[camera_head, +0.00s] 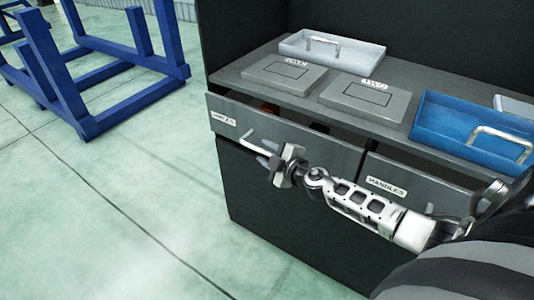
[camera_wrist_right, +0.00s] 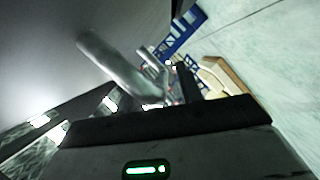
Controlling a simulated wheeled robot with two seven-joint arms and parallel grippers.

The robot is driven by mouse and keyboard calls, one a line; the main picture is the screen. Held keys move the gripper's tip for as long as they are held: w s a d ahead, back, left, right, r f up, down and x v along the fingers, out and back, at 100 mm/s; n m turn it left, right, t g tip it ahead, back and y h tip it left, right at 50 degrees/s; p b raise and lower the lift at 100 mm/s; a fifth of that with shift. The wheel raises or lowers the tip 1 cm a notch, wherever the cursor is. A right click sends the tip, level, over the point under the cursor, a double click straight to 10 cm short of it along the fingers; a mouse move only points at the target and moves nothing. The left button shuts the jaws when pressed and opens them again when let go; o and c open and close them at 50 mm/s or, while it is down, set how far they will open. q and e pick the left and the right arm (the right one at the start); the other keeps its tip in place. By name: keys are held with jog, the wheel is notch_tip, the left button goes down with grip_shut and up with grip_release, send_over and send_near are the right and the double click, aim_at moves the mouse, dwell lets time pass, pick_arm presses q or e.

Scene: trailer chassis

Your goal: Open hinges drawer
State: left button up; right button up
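The left drawer (camera_head: 315,146) of the dark cabinet has a small white label (camera_head: 224,119), too small to read surely. It stands slightly pulled out, with a dark gap and some brownish contents behind its front. Its bar handle (camera_head: 256,146) also shows as a grey bar in the right wrist view (camera_wrist_right: 112,62). My right gripper (camera_head: 283,165) is at the right end of this handle, in front of the drawer. Whether its fingers are closed around the bar is not clear. My left gripper is out of view.
Beside it is a drawer labelled HANDLES (camera_head: 386,187). On the cabinet top (camera_head: 232,76) are a grey tray (camera_head: 355,60), two flat grey lids (camera_head: 284,75) and a blue tray (camera_head: 455,125). Blue racks (camera_head: 110,120) stand at left; the floor (camera_head: 120,200) before the cabinet is clear.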

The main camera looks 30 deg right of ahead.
jog(key=shift+w, duration=0.1)
grip_shut()
jog(key=shift+a, duration=0.1)
jog(key=s+a, duration=0.4)
jog(key=a, duration=0.7)
jog(key=s+a, duration=0.5)
jog(key=a, duration=0.6)
jog(key=shift+s+a+p, duration=0.25)
jog(key=shift+a+p, duration=0.05)
jog(key=shift+p, duration=0.1)
